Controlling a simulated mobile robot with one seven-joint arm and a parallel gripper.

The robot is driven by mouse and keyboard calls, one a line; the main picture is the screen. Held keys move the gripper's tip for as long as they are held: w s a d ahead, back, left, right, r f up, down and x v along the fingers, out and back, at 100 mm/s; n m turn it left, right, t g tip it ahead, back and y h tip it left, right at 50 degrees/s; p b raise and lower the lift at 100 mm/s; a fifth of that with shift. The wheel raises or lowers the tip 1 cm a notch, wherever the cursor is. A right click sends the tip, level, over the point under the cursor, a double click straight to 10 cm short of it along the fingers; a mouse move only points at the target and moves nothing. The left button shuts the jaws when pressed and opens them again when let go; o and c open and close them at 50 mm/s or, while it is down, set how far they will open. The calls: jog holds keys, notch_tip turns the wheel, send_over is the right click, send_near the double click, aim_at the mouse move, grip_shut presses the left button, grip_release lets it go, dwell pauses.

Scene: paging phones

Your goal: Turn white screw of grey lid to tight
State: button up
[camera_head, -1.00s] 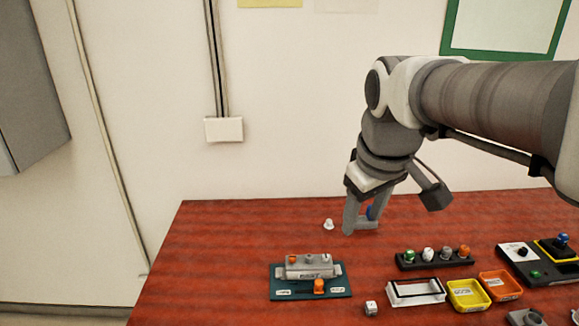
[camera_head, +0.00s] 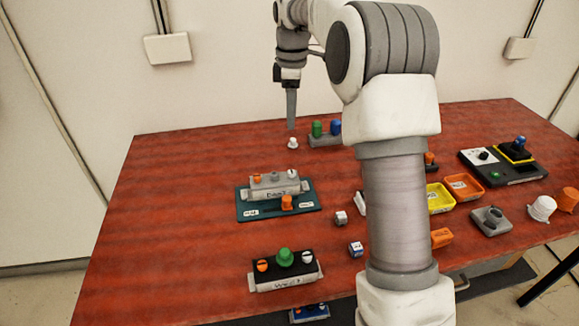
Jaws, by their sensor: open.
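The grey lid (camera_head: 275,180) tops a box on a teal base (camera_head: 244,200) at left of the table. An orange screw, a grey screw and a white screw (camera_head: 293,173) stand along the lid; the white one is at its right end. The screw is too small to tell how tight it is. My gripper (camera_head: 291,125) points down beyond the box, above a loose white knob (camera_head: 293,143) on the table. Its fingers show edge-on as one bar. It is open, apart from the lid, and no held thing shows.
A box with a black lid (camera_head: 272,267) and orange, green and white screws stands in front. A grey block with green and blue knobs (camera_head: 325,135) is right of my gripper. Yellow (camera_head: 440,198) and orange (camera_head: 464,187) trays lie right. The table's left is clear.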

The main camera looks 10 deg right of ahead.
aim_at(291, 171)
notch_tip(291, 171, down, 18)
jog(key=shift+r+b, duration=0.2)
jog(key=shift+b, duration=0.9)
jog(key=shift+c, duration=0.2)
grip_shut()
